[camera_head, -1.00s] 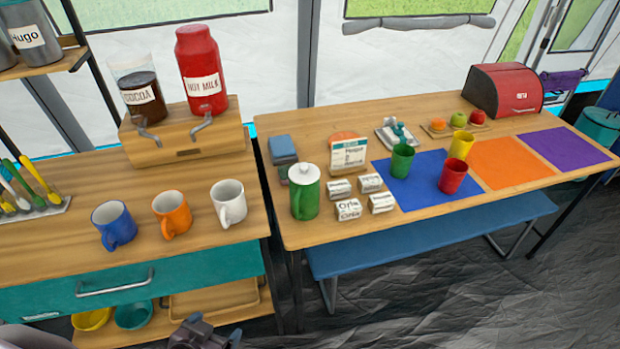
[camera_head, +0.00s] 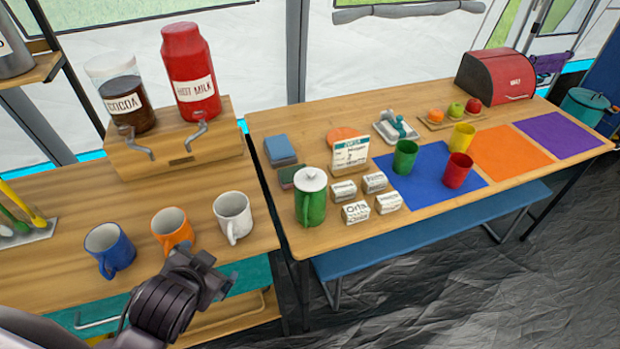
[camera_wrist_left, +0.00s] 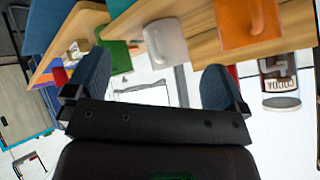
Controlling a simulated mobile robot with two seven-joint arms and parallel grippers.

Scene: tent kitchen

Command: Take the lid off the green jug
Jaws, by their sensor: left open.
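The green jug (camera_head: 311,205) stands upright at the left end of the right-hand table, its white lid (camera_head: 311,180) on top. My left gripper (camera_head: 222,275) is in front of the left counter's edge, below the mugs and well to the left of the jug. It is open with nothing between its fingers. In the left wrist view its two blue-grey fingers (camera_wrist_left: 156,85) are spread apart, and part of the green jug (camera_wrist_left: 113,23) shows beyond them. My right gripper is in neither view.
A blue mug (camera_head: 110,249), an orange mug (camera_head: 172,229) and a white mug (camera_head: 233,216) line the counter's front. Small labelled blocks (camera_head: 356,212) and a card (camera_head: 350,153) stand right of the jug. A blue bench (camera_head: 440,230) is below the table.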

